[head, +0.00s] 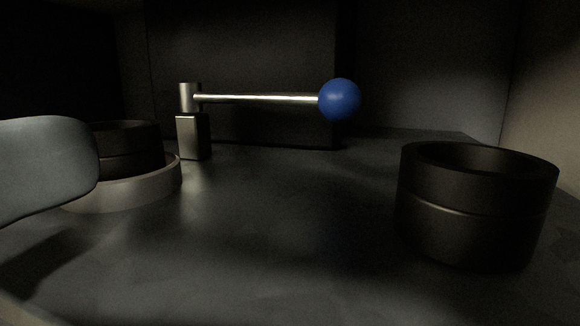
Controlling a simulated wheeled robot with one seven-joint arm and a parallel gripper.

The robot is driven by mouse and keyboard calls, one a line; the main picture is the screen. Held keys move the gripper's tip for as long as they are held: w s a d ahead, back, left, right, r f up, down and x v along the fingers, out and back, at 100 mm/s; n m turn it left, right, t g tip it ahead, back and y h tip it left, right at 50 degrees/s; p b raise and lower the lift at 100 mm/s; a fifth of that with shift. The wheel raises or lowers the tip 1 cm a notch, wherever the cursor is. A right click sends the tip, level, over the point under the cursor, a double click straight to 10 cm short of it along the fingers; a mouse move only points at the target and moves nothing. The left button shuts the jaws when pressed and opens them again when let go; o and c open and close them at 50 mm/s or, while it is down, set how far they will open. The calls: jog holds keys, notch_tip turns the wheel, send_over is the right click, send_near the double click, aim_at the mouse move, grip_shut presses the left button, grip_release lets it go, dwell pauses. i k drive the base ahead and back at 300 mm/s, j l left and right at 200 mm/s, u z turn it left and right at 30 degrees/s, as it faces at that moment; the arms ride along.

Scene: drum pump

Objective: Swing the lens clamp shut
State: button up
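The lens clamp shows as a bright metal lever (257,98) ending in a blue ball knob (340,99). The lever reaches right from a short metal post (193,136) at the back left, roughly level above the surface. A black lens barrel (131,148) sits in a grey ring seat (150,188) at the left, in front of the post. The lever does not lie over this barrel. A smooth grey rounded part, probably of my arm, covers the barrel's left side. My gripper's fingers are not seen, and nothing touches the knob.
A second black lens barrel (477,205) stands upright on the dark table (290,230) at the right front. A dark upright block (260,60) rises behind the lever. The table's middle is clear. The light is dim.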

aim_at(339, 100)
jog(key=k+j, duration=0.1)
jog(key=k, duration=0.4)
jog(key=k+j, duration=0.1)
jog(key=k, duration=0.35)
